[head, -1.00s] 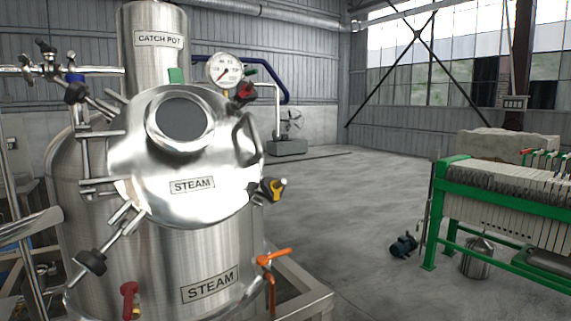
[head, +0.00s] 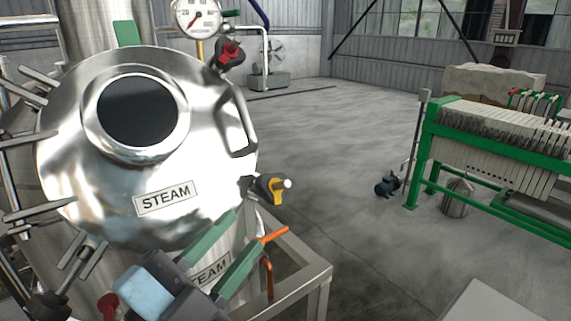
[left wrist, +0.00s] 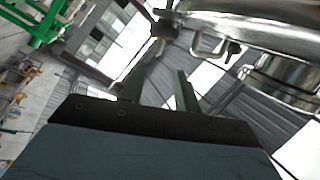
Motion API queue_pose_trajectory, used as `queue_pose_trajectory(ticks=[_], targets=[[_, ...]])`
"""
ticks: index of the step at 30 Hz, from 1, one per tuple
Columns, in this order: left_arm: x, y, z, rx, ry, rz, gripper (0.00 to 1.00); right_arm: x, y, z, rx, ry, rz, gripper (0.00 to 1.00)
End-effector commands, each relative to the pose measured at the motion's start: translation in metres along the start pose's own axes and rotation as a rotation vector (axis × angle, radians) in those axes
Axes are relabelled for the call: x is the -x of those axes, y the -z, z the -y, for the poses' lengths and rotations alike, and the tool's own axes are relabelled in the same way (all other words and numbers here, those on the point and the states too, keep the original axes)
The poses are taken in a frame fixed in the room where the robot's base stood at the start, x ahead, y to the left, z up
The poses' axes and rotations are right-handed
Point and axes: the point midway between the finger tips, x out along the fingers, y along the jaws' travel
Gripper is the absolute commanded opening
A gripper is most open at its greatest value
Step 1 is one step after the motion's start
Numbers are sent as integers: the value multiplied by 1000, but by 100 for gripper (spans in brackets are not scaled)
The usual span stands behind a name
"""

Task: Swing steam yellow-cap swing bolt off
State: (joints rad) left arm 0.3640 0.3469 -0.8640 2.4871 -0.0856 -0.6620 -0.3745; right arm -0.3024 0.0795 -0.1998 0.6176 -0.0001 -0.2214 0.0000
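The steam tank's round steel lid (head: 215,190), labelled STEAM, fills the left of the head view. The yellow-cap swing bolt (head: 271,188) sits at the lid's lower right edge and points outward to the right. My left gripper (head: 246,228) is below and left of this bolt, in front of the tank, with its two green fingers apart and nothing between them. The fingers also show open in the left wrist view (left wrist: 158,76), with a dark knob beyond them whose cap colour I cannot tell. My right gripper is not in view.
A red-cap bolt (head: 229,54) sits at the lid's upper right, near a lid handle (head: 237,125). An orange-handled valve (head: 274,234) is just below the yellow-cap bolt. A steel frame (head: 305,277) runs beside the tank. Open floor lies right, before a green filter press (head: 425,150).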

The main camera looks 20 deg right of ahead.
Motion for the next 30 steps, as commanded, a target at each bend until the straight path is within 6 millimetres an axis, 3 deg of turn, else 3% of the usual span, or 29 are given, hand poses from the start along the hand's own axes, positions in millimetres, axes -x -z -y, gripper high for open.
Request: queue_pose_trajectory(ticks=[7, 18, 24, 30], targets=[[-45, 2, 2, 1, 3, -1, 32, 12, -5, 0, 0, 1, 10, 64], [-112, 1, 1, 2, 1, 0, 32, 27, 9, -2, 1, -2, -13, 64], [-126, 0, 1, 2, 1, 0, 32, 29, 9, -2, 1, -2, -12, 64], [-128, -1, 0, 2, 1, 1, 32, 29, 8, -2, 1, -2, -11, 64]])
